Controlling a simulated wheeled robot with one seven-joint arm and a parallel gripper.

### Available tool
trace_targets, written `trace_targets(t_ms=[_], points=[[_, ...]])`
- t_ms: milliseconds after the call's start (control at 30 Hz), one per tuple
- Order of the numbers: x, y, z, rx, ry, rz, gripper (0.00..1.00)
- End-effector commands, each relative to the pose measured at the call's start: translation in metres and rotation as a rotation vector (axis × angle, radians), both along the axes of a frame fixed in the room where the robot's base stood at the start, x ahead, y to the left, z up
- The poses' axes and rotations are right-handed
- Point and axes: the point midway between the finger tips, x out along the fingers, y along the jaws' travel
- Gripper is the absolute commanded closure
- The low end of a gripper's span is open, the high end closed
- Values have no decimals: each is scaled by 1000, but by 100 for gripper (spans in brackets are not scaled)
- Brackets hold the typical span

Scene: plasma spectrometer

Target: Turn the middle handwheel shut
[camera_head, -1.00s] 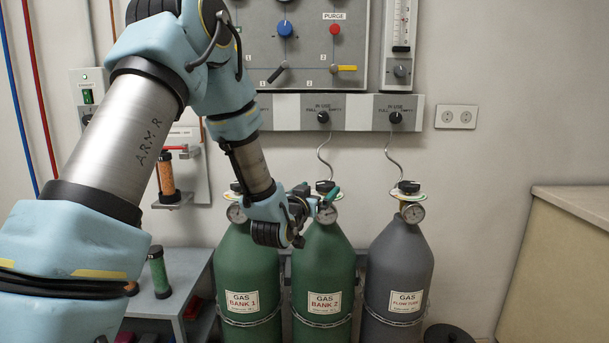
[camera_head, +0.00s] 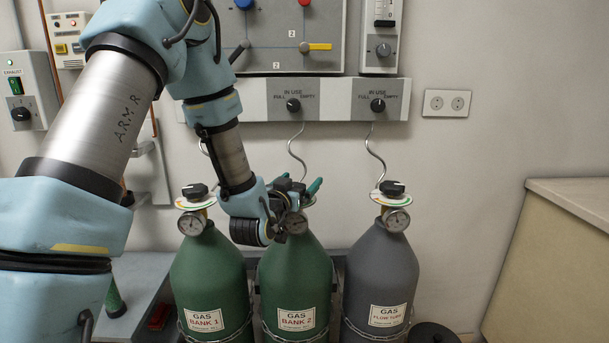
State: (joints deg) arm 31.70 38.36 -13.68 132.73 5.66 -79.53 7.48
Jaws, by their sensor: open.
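The middle handwheel (camera_head: 292,185) is a black knob on top of the green cylinder labelled Gas Bank 2 (camera_head: 295,265). My gripper (camera_head: 296,184) is at this valve, with its teal fingertips apart, one on each side of the knob. My gripper's body hides part of the valve, so I cannot tell whether the fingers touch it. A pale disc under the knob shows at the right, and a pressure gauge (camera_head: 297,222) sits below.
The left handwheel (camera_head: 195,191) tops the green Gas Bank 1 cylinder (camera_head: 207,270). The right handwheel (camera_head: 392,187) tops a grey cylinder (camera_head: 381,270). Curled hoses rise to a wall panel (camera_head: 340,100). A counter (camera_head: 575,200) stands at the right.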

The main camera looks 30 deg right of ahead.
Motion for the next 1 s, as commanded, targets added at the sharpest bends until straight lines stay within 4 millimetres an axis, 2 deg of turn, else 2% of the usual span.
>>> trace_targets(t_ms=[333,1000], points=[[-1,1,0,0,0,0,0],[-1,1,0,0,0,0,75]])
